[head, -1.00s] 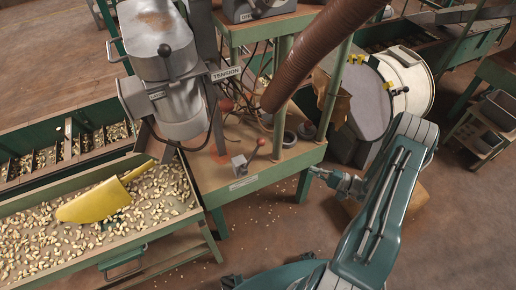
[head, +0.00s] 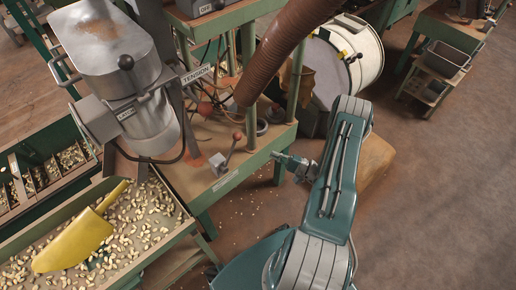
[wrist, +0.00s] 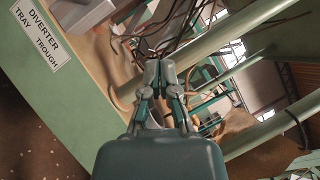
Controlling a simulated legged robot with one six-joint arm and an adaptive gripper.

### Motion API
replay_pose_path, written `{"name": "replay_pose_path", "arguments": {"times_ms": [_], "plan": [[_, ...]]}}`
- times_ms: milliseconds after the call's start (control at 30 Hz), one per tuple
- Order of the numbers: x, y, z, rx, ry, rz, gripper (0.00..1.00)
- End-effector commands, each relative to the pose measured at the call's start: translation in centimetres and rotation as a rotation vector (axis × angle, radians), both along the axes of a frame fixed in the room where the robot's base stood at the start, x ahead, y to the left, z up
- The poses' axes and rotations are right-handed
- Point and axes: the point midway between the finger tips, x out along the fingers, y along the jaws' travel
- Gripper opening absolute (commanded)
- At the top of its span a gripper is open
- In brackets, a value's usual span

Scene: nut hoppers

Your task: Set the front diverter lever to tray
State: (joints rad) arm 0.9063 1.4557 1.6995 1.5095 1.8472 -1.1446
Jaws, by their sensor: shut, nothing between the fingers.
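The diverter lever (head: 230,148) has a red ball knob and rises from a grey block on the near right part of the green-framed bench. It leans up and to the right in the head view. In the wrist view a grey block (wrist: 82,12) shows at the top left, beside a white label (wrist: 40,36) reading DIVERTER, TRAY, TROUGH; the knob is not clearly seen there. My gripper (head: 275,155) is shut and empty, to the right of the lever and apart from it. Its closed fingers (wrist: 159,70) show in the wrist view.
A grey machine (head: 110,50) with TENSION and other labels stands left of the lever. A brown hose (head: 280,50) hangs over the bench behind it. A nut trough (head: 150,235) with a yellow scoop (head: 75,240) lies at lower left. Open floor lies to the right.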

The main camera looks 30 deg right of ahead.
Motion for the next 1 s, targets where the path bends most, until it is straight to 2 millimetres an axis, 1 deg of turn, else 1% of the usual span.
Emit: {"name": "replay_pose_path", "arguments": {"times_ms": [500, 633, 733, 833, 1000], "plan": [[6.8, 5.9, 2.6, 0.004, -0.001, 0.006, 0.00], [6.7, 7.7, 3.7, 0.005, 0.001, 0.004, 0.00], [6.7, 8.6, 4.2, 0.004, 0.000, 0.002, 0.00], [6.7, 9.0, 4.5, 0.005, -0.001, 0.002, 0.00], [6.7, 9.1, 4.5, 0.005, -0.001, 0.001, 0.00]]}}
